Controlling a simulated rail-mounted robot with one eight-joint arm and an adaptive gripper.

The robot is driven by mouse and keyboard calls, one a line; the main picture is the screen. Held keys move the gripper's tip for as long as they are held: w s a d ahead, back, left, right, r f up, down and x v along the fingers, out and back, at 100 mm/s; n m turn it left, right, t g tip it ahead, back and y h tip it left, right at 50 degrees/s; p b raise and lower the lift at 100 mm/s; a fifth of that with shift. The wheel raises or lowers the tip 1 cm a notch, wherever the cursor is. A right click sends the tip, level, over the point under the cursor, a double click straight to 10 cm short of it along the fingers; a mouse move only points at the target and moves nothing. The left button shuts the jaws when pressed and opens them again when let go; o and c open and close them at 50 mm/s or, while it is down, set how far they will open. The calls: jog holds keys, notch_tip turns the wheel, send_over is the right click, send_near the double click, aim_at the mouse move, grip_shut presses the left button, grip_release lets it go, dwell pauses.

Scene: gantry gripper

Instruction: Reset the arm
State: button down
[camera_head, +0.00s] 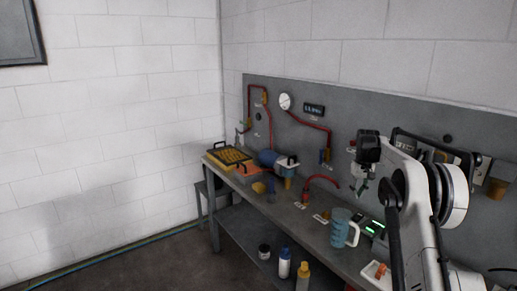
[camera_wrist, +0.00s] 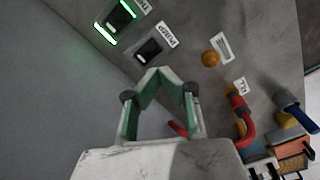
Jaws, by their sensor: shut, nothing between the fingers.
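My arm comes in from the right in the head view. My gripper (camera_head: 362,188) hangs above the workbench (camera_head: 285,219), pointing down, behind and above a blue measuring jug (camera_head: 340,228). In the wrist view my gripper (camera_wrist: 158,74) has its green-lined fingers meeting at the tips, with nothing between them. It is apart from the bench top and touches nothing that I can see.
Green-lit switches (camera_wrist: 120,17), an orange knob (camera_wrist: 210,58) and a red pipe (camera_wrist: 241,116) lie around my gripper in the wrist view. A yellow tray (camera_head: 229,156) stands at the bench's far end. Bottles (camera_head: 284,263) stand below the bench front.

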jog(key=s+a+r+t+b, duration=0.1)
jog(key=s+a+r, duration=0.3)
jog(key=r, duration=0.2)
jog(key=s+a+r+t, duration=0.1)
jog(key=s+a+r, duration=0.3)
jog(key=r, duration=0.2)
jog(key=s+a+r+t+b, duration=0.1)
jog(key=s+a+r, duration=0.3)
jog(key=s, duration=0.3)
jog(key=s+a+r, duration=0.3)
jog(key=s, duration=0.4)
jog(key=s+a+f+t, duration=0.1)
jog(key=s+a+f, duration=0.2)
jog(key=s, duration=0.7)
jog(key=s+a+f+t+b, duration=0.1)
jog(key=s+a+f, duration=0.2)
jog(key=s, duration=0.8)
jog(key=s+a+f+t+b, duration=0.1)
jog(key=s+a+f, duration=0.2)
jog(key=s, duration=0.7)
jog(key=shift+s+a+f+m+t, duration=0.2)
jog(key=shift+f+m+t, duration=0.15)
jog(key=shift+f, duration=0.6)
